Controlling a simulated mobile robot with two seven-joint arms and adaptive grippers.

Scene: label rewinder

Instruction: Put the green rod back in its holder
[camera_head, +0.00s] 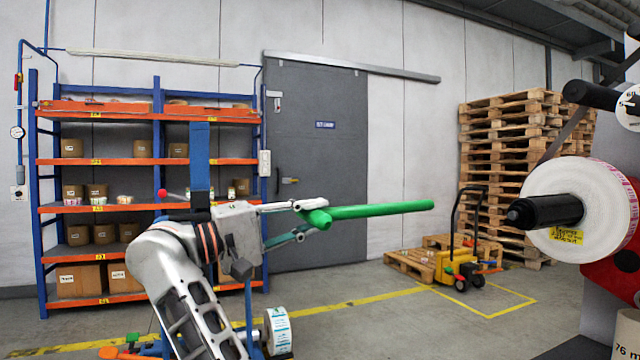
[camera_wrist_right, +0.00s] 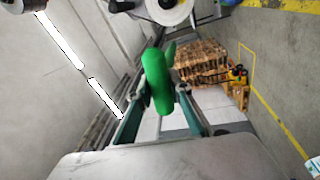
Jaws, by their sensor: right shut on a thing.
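The green rod (camera_head: 380,210) is held in the air, nearly level, with its long free end pointing right in the head view. A short thicker green piece sits at its left end. My right gripper (camera_head: 312,217) is shut on that left end, one finger above and one below. In the right wrist view the rod (camera_wrist_right: 157,80) is seen nearly end-on between the fingertips (camera_wrist_right: 162,92) of the same gripper. I cannot make out the rod's holder for certain in either view. My left gripper is not in view.
A label roll (camera_head: 580,212) on a black shaft (camera_head: 545,211) stands at the right, apart from the rod's tip. Behind are a shelf rack (camera_head: 150,161), a grey door (camera_head: 318,160), stacked pallets (camera_head: 525,150) and a yellow pallet truck (camera_head: 458,268). A small roll (camera_head: 278,330) is low in front.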

